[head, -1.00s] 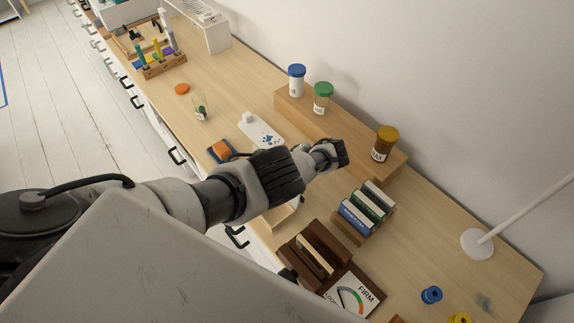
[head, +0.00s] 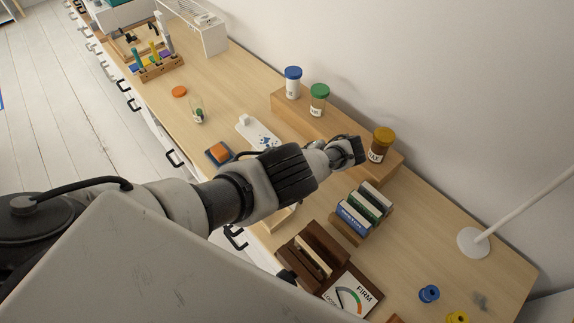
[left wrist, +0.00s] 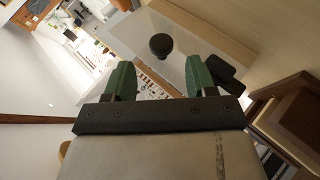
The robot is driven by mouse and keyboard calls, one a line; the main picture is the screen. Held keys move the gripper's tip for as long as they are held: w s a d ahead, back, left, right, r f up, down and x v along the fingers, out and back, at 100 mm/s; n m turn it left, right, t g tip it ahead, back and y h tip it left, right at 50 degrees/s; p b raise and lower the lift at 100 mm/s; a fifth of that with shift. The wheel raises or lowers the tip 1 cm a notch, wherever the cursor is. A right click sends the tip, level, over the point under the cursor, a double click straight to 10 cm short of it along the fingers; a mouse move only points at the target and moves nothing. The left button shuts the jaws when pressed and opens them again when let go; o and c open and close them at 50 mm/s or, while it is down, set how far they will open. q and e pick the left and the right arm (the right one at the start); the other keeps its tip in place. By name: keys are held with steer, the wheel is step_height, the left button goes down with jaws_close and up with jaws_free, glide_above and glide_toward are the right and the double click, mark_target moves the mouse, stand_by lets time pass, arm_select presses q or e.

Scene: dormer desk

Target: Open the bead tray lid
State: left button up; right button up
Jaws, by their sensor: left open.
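In the left wrist view a clear, pale lid (left wrist: 185,58) with a round black knob (left wrist: 161,44) lies beyond my fingers; I take it for the bead tray lid. The lid looks shut. My left gripper (left wrist: 158,80) is open, its two green fingertips spread with nothing held. The knob shows beyond the gap between them, apart from both fingers. A black block (left wrist: 226,72) is beside the right fingertip. In the head view my left gripper (head: 352,151) reaches over the desk, and my arm hides most of what is below it. My right gripper is not in view.
Small books (head: 362,210), a dark wooden holder (head: 315,250) and a lamp base (head: 473,242) stand nearby.

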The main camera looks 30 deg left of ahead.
arm_select(q)
steer(key=v, duration=0.4)
steer(key=shift+d+r, duration=0.25)
steer(key=shift+d, duration=0.1)
steer(key=shift+f, duration=0.1)
